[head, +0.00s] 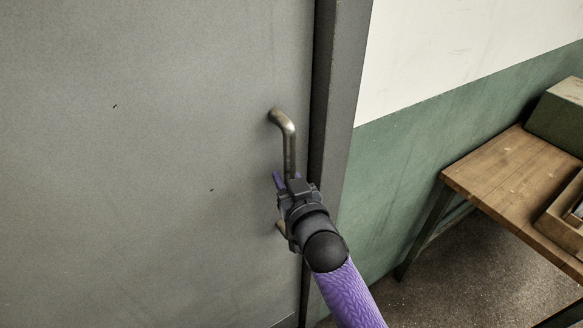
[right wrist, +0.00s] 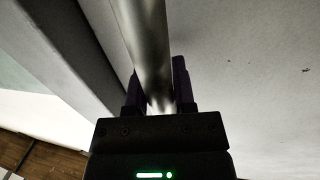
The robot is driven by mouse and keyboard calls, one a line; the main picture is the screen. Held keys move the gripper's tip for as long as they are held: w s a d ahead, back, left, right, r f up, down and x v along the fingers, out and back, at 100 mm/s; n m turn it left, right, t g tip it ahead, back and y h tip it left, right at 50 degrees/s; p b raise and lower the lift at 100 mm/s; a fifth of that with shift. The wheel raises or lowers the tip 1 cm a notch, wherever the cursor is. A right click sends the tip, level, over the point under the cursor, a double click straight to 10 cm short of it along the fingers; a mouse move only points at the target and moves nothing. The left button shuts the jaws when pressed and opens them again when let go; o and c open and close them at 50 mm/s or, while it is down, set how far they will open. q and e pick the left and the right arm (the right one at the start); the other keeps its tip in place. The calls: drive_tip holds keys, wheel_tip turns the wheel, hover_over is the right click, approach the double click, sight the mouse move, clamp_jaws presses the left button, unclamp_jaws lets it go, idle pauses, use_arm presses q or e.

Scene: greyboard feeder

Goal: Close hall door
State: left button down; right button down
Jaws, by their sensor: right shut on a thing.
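The grey hall door (head: 150,150) fills the left half of the head view. Its metal pull handle (head: 290,150) stands upright near the door's right edge, beside the dark frame (head: 340,90). My right gripper (head: 284,182) is shut on the lower part of the handle and covers it there. In the right wrist view the handle (right wrist: 146,45) runs down between the two dark fingers (right wrist: 158,92), with the door face (right wrist: 260,80) on the right. A narrow dark line shows between door and frame. I cannot tell whether the door is fully closed. My left gripper is out of view.
A wooden-topped table (head: 500,180) stands to the right against the green and white wall (head: 420,150). It carries a green box (head: 560,115) and a wooden tray (head: 565,225). Speckled floor (head: 450,275) shows below.

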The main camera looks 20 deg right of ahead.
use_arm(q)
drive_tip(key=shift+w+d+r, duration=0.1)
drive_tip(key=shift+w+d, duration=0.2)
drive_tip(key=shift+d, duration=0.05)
use_arm(e)
drive_tip(key=shift+s+f, duration=0.2)
drive_tip(key=shift+s, duration=0.1)
drive_tip(key=c, duration=0.7)
unclamp_jaws()
drive_tip(key=shift+s, duration=0.1)
drive_tip(key=shift+o, duration=1.2)
drive_tip(key=shift+s+d+r, duration=0.1)
drive_tip(key=shift+s+r, duration=0.1)
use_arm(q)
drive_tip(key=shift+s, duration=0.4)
use_arm(e)
drive_tip(key=shift+w, duration=0.1)
